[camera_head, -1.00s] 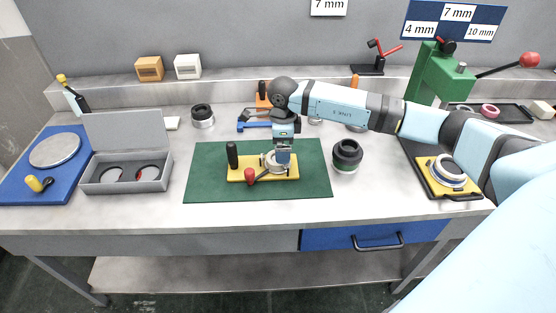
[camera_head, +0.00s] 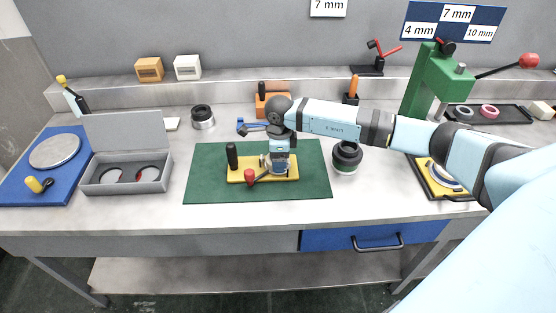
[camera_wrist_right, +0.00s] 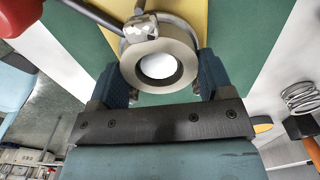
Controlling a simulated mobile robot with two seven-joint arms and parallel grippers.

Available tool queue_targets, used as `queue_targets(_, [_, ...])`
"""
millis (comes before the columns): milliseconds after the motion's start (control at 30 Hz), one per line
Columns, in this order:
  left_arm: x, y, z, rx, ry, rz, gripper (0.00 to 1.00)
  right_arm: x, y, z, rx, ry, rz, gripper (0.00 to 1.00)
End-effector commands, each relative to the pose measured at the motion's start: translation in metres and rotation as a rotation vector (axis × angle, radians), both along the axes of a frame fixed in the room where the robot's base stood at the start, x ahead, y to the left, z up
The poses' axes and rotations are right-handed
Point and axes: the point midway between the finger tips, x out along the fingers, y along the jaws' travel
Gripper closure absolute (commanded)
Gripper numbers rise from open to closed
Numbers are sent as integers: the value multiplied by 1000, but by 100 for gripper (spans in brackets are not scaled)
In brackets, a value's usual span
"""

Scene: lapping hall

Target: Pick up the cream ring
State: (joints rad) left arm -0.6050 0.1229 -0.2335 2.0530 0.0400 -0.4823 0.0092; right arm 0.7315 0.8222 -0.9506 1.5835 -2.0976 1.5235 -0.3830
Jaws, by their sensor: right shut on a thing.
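The cream ring (camera_wrist_right: 190,62) sits at the yellow fixture (camera_wrist_right: 185,12) in the right wrist view, a dark-edged round hole in its middle. My right gripper (camera_wrist_right: 162,82) has one blue finger on each side of the ring and is shut on it. A metal clamp tip (camera_wrist_right: 141,28) lies over or against the ring's far edge; I cannot tell if it presses on it. In the head view the right gripper (camera_head: 279,170) is low over the yellow fixture (camera_head: 236,175) and hides most of the ring. My left gripper is not in view.
The fixture has a black post (camera_head: 232,156) and a red-knobbed lever (camera_head: 250,177), and lies on a green mat (camera_head: 208,175). A dark round part (camera_head: 346,156) stands right of the mat. A grey open box (camera_head: 125,186) is at the left. A green press (camera_head: 424,88) stands back right.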

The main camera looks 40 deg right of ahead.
Motion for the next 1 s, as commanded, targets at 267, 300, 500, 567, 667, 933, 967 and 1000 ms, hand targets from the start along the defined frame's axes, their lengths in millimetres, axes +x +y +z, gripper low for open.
queue_targets(267, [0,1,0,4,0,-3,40,1,0,9,1,-2,0,56])
queue_targets(300, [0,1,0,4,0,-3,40,1,0,13,1,-2,0,56])
queue_targets(500, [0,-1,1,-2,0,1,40,1,-1,51,-1,-4,0,56])
queue_targets(567, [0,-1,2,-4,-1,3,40,1,0,68,0,-6,1,56])
queue_targets(667, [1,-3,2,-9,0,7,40,1,0,98,-1,-7,0,56])
queue_targets(933, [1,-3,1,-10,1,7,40,1,0,167,-1,-3,0,56])
queue_targets(967, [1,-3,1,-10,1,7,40,1,0,173,-1,-4,0,56])
queue_targets(1000, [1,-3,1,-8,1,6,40,0,0,179,0,-4,0,56])
